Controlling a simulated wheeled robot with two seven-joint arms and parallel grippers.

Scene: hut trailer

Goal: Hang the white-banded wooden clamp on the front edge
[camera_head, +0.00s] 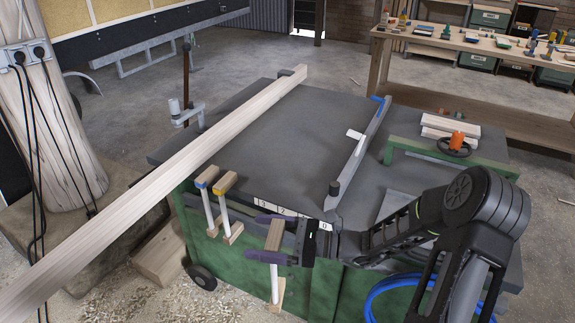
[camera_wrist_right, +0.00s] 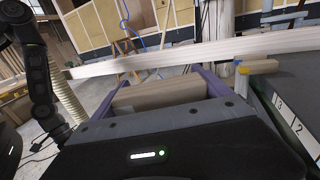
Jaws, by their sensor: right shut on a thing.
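A wooden clamp (camera_head: 275,236) with a pale bar and a lower wooden jaw is between the purple fingers of my right gripper (camera_head: 262,237). The gripper is shut on its upper wooden jaw, which also shows in the right wrist view (camera_wrist_right: 160,95). The bar hangs down, roughly upright, in front of the green machine's front side. I cannot make out the white band, nor whether the clamp touches the front edge (camera_head: 255,202). A blue-banded clamp (camera_head: 207,176) and a yellow-banded clamp (camera_head: 226,182) hang on that edge to the left. My left gripper is not in view.
A long pale beam (camera_head: 160,185) lies across the left of the dark table top (camera_head: 270,130). A numbered strip (camera_head: 290,215) runs along the front edge. A grey fence (camera_head: 360,150) stands on the top, with a green frame (camera_head: 450,160) to its right.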

